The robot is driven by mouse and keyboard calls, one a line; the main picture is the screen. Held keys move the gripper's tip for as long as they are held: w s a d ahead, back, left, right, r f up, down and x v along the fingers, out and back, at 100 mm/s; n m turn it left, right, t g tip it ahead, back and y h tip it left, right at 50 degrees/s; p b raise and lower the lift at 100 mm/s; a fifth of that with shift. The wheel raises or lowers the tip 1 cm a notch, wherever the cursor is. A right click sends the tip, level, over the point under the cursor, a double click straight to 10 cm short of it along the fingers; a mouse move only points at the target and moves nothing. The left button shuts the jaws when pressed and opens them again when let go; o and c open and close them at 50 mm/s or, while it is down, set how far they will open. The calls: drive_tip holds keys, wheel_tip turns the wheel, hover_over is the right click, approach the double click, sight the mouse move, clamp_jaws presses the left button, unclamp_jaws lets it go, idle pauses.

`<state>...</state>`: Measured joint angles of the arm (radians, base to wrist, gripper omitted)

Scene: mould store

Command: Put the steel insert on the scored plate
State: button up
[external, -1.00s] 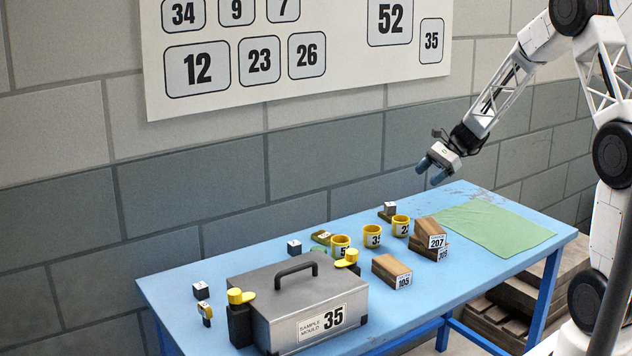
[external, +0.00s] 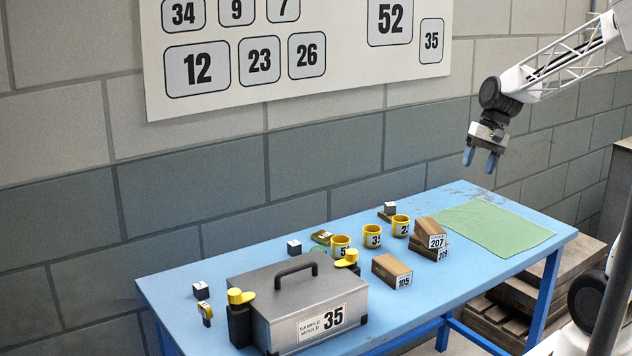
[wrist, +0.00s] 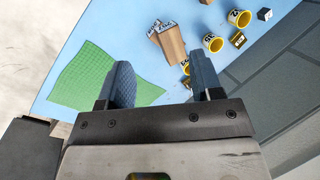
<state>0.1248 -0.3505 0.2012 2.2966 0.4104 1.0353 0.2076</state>
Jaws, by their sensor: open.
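Several small grey metal cubes with pale tops, of which I cannot tell which is the steel insert, are in the external view: a left cube (external: 201,290), a middle cube (external: 294,247) and a right cube (external: 390,207). The right cube sits on or against a low dark flat piece. A small flat plate (external: 321,237) lies beside the yellow cups; its scoring is too small to make out. The wrist view shows this plate (wrist: 239,39) and a cube (wrist: 265,14). My gripper (external: 480,160) is open, empty and high above the table's far right part.
Yellow cups (external: 372,236), wooden blocks (external: 391,271) and a green mat (external: 490,226) are on the blue table (external: 240,262). The large grey mould case (external: 300,305) with a handle fills the front left. The wall stands close behind the table.

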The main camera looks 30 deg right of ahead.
drive_tip(key=s+d+r+n+t+h, duration=0.1)
drive_tip(key=s+n+h, duration=0.3)
drive_tip(key=s, duration=1)
drive_tip(key=shift+r+n+t, duration=0.6)
drive_tip(key=shift+n, duration=0.5)
